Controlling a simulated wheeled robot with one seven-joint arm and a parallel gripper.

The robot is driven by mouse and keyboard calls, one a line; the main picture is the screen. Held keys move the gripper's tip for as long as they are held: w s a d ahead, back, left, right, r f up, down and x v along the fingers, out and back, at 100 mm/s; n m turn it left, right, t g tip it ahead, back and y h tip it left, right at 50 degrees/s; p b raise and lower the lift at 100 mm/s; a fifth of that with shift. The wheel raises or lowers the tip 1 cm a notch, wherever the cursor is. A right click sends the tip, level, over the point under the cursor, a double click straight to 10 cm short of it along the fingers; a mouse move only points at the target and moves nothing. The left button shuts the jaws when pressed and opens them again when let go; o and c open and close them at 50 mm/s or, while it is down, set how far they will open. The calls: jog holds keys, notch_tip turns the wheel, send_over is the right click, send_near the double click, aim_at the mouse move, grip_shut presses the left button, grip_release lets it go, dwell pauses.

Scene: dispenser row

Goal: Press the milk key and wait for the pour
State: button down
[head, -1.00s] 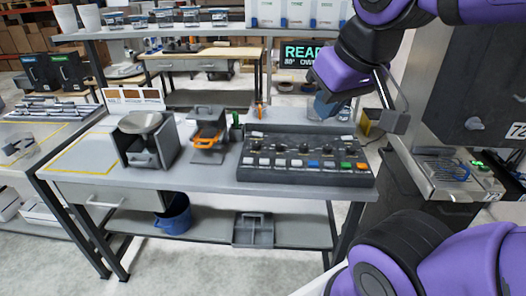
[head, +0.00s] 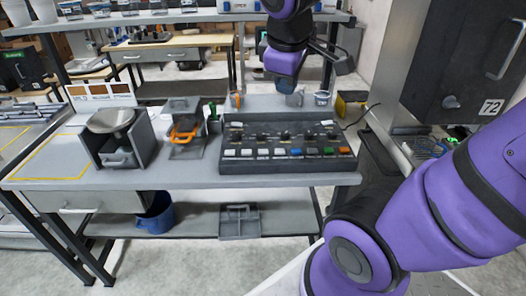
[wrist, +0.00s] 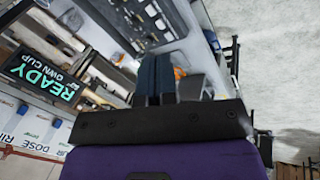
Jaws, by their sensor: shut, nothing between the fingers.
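A dark control panel (head: 286,168) lies on the grey bench, with knobs above a front row of white, blue, orange and green keys (head: 295,152). The key labels are too small to read, so I cannot tell which is the milk key. The panel also shows in the wrist view (wrist: 152,22). My gripper (head: 286,86) points down, raised above and behind the panel, apart from the keys. In the wrist view its dark blue fingers (wrist: 155,72) are together and empty. No pour is visible.
Left of the panel stand an orange-handled unit (head: 186,132) and a grey box with a round pan (head: 112,121). Small cups (head: 322,98) stand behind the panel. A tall dark cabinet (head: 455,85) is at the right. A READY sign (wrist: 42,77) shows in the wrist view.

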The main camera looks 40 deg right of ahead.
jog(key=w+d+f+n+g+h, duration=0.2)
jog(key=w+d+f+n+h, duration=0.3)
jog(key=w+f+n, duration=0.55)
jog(key=n+h, duration=0.1)
jog(key=n, duration=1.1)
send_over(262, 150)
notch_tip(262, 150, down, 10)
jog(key=r, duration=0.1)
jog(key=shift+a+f, duration=0.1)
jog(key=shift+f, duration=0.15)
jog(key=shift+f, duration=0.1)
jog(key=shift+f, duration=4.3)
jog(key=shift+f, duration=0.15)
jog(key=shift+f, duration=0.25)
